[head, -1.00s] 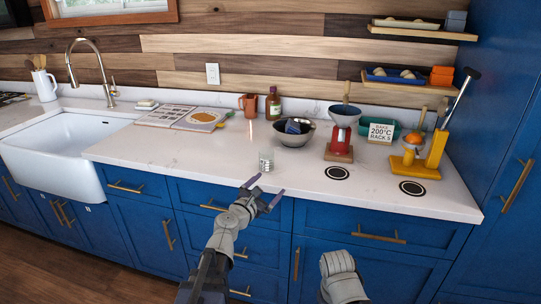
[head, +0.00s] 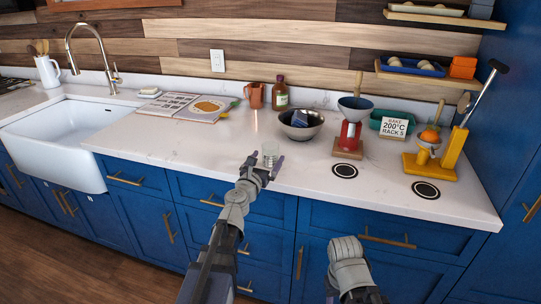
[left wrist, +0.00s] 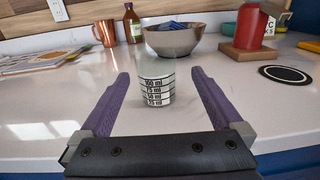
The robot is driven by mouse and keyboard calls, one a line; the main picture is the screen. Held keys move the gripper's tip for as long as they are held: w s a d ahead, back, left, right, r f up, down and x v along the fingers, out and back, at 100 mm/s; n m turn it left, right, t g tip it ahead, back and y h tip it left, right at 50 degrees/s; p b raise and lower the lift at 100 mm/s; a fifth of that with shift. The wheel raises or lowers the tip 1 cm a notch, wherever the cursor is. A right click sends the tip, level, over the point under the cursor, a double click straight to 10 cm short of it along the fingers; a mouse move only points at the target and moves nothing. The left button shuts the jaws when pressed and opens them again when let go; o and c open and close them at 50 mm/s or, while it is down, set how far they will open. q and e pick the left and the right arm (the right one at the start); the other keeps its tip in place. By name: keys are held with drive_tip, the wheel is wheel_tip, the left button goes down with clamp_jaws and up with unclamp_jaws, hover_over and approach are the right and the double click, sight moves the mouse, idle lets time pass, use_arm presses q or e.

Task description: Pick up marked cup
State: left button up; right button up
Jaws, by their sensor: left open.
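The marked cup is a small clear cup (left wrist: 155,82) with black lines and ml labels. In the left wrist view it stands upright on the counter, between and just beyond the purple fingers of my left gripper (left wrist: 160,100). The fingers are open, with a gap on each side of the cup. In the head view the cup (head: 270,154) is near the counter's front edge, partly behind my left gripper (head: 262,166). My right arm shows at the bottom of the head view; its fingers cannot be made out.
Behind the cup stand a metal bowl (head: 301,125), a brown bottle (head: 280,95) and a copper mug (head: 254,95). A red device (head: 349,138) and a yellow press (head: 437,163) are to the right. An open book (head: 190,106) lies left. The counter (head: 180,148) left of the cup is clear.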

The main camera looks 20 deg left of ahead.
sight(267, 155)
use_arm(q)
drive_tip(key=w, duration=0.5)
drive_tip(key=shift+w+r, duration=0.1)
drive_tip(key=shift+r, duration=0.05)
drive_tip(key=c, duration=1.3)
